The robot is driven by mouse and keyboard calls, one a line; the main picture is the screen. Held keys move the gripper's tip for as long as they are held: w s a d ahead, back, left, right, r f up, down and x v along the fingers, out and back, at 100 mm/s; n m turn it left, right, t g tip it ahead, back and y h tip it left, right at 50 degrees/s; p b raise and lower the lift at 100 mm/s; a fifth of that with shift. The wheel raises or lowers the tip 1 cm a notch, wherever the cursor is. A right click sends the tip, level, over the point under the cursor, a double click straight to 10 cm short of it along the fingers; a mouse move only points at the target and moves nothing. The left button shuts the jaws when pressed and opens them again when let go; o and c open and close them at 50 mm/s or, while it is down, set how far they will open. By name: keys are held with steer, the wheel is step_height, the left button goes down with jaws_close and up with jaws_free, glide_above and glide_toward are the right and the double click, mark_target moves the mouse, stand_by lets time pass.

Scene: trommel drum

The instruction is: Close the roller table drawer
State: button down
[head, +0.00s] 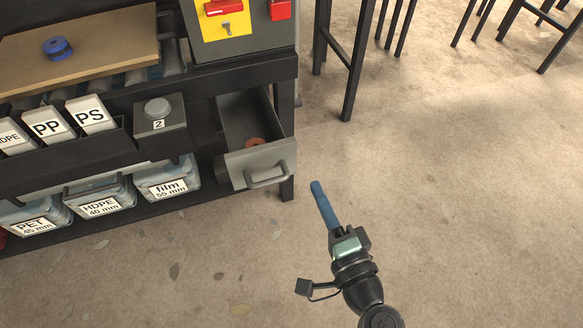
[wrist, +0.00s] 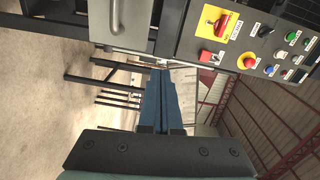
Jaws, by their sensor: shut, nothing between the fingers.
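The roller table drawer (head: 259,163) stands pulled out of the dark roller table (head: 240,72) in the head view. It has a grey front and a bar handle (head: 267,177). An orange-brown round thing (head: 254,142) lies inside it. My gripper (head: 317,186) has blue fingers, shut and empty, and is apart from the drawer, to the right of the handle over the floor. In the wrist view the picture is turned sideways; the shut blue fingers (wrist: 160,90) point away from the camera, and the grey drawer front (wrist: 122,22) with its handle shows at the upper left.
Labelled bins (head: 168,179) stand on the lower shelf left of the drawer. A small grey box (head: 160,116) marked 2 is beside it. A control panel with a yellow plate (head: 222,18) is above. Dark stool legs (head: 355,70) stand behind right. Floor in front is clear.

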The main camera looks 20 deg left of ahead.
mark_target(288, 145)
steer(key=shift+m, duration=0.7)
steer(key=w+a+f+b, duration=0.1)
steer(key=w+a, duration=0.1)
steer(key=w, duration=0.1)
steer(key=w+a+f+b, duration=0.1)
steer(key=w+a, duration=0.2)
steer(key=w, duration=0.1)
steer(key=w+a+f+b, duration=0.1)
steer(key=w+a, duration=0.1)
steer(key=w, duration=0.1)
steer(key=shift+w+a+f, duration=0.15)
steer(key=shift+a+f, duration=0.1)
steer(key=shift+a, duration=0.1)
steer(key=shift+w, duration=0.1)
